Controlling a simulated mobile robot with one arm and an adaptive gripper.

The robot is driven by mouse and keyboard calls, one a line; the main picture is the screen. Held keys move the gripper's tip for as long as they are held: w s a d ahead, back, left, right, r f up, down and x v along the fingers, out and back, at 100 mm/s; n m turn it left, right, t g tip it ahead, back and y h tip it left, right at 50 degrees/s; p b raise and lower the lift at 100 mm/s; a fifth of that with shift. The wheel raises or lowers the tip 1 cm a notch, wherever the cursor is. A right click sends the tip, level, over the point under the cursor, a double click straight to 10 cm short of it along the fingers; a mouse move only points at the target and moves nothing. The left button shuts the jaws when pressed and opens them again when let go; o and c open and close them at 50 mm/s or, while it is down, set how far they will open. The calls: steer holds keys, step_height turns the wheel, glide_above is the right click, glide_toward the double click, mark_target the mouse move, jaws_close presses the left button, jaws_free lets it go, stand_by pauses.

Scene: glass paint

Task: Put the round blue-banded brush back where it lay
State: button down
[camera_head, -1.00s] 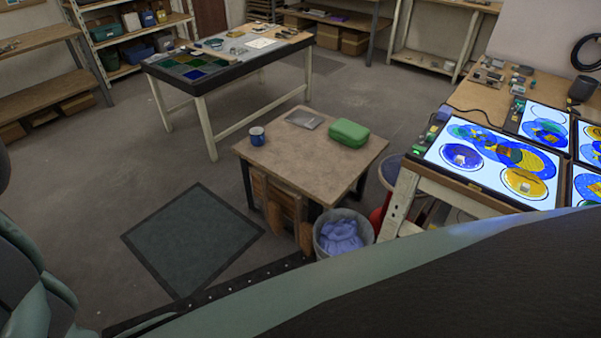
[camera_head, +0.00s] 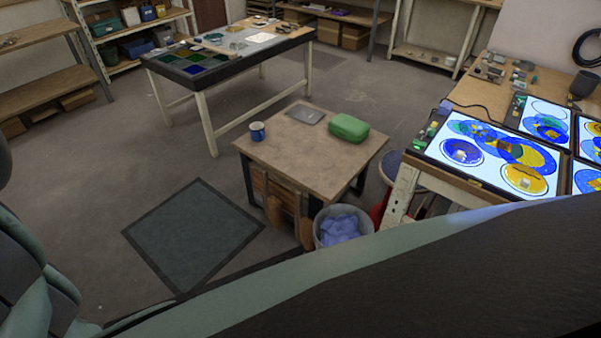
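I cannot make out the round blue-banded brush in the head view. The lit panels (camera_head: 497,142) at the right carry round blue and yellow painted glass pieces. Small items lie on the wooden bench (camera_head: 478,97) behind them, too small to name. My gripper is not in view; a large dark and pale green part of my own body fills the lower right and hides what lies beneath it.
A small wooden table (camera_head: 285,150) holds a blue mug (camera_head: 257,131), a flat grey object (camera_head: 305,113) and a green case (camera_head: 348,127). A bin (camera_head: 338,228) with blue cloth stands before it. A work table (camera_head: 228,60) stands behind. Floor around the dark mat (camera_head: 193,235) is clear.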

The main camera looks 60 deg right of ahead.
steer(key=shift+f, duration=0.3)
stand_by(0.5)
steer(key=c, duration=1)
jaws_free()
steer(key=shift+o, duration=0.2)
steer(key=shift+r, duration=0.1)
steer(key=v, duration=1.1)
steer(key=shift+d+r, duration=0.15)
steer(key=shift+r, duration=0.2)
